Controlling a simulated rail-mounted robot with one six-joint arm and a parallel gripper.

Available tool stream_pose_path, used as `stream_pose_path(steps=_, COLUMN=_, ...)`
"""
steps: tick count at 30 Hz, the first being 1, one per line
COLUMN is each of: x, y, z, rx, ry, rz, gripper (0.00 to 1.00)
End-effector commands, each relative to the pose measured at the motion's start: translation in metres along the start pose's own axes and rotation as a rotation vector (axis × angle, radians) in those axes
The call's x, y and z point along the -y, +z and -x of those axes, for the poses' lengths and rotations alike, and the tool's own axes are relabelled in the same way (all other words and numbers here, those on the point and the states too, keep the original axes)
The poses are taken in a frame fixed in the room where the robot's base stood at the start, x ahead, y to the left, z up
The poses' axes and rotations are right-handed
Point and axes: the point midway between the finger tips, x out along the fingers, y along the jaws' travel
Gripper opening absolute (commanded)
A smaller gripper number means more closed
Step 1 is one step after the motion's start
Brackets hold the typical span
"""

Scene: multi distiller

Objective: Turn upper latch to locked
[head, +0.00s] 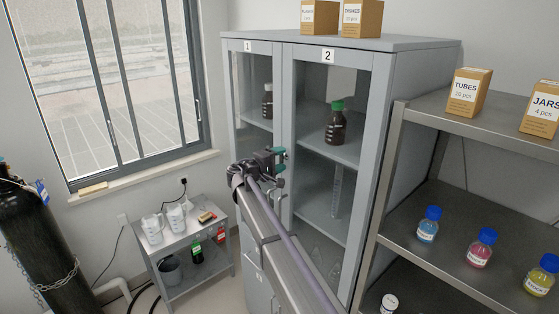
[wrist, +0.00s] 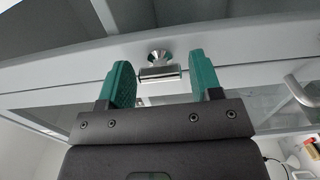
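The upper latch (wrist: 158,73) is a small shiny metal piece on the pale cabinet frame in the wrist view. It has a flared round knob and a short bar lying crosswise in the picture. My gripper (wrist: 160,62) is open, with one green fingertip on each side of the latch. Gaps show between the latch and both fingertips, so it is not gripped. In the head view my gripper (head: 278,168) is at the cabinet (head: 385,100) front, by the seam between doors 1 and 2. My arm and gripper hide the latch there.
A curved metal handle (wrist: 300,92) is at the right of the wrist view. Bottles stand behind the glass doors. A metal shelf (head: 430,118) with boxes and coloured bottles is on the right. A small cart (head: 180,250) and a gas cylinder (head: 40,235) are on the left.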

Motion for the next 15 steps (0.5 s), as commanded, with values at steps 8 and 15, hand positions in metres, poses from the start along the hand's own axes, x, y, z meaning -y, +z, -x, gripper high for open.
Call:
stream_pose_path(steps=8, x=0.000, y=0.000, z=0.000, rx=0.000, ry=0.000, rz=-0.001, gripper=0.68)
stream_pose_path(steps=15, x=0.000, y=0.001, z=0.027, rx=-0.002, ry=0.000, rz=-0.001, gripper=0.68)
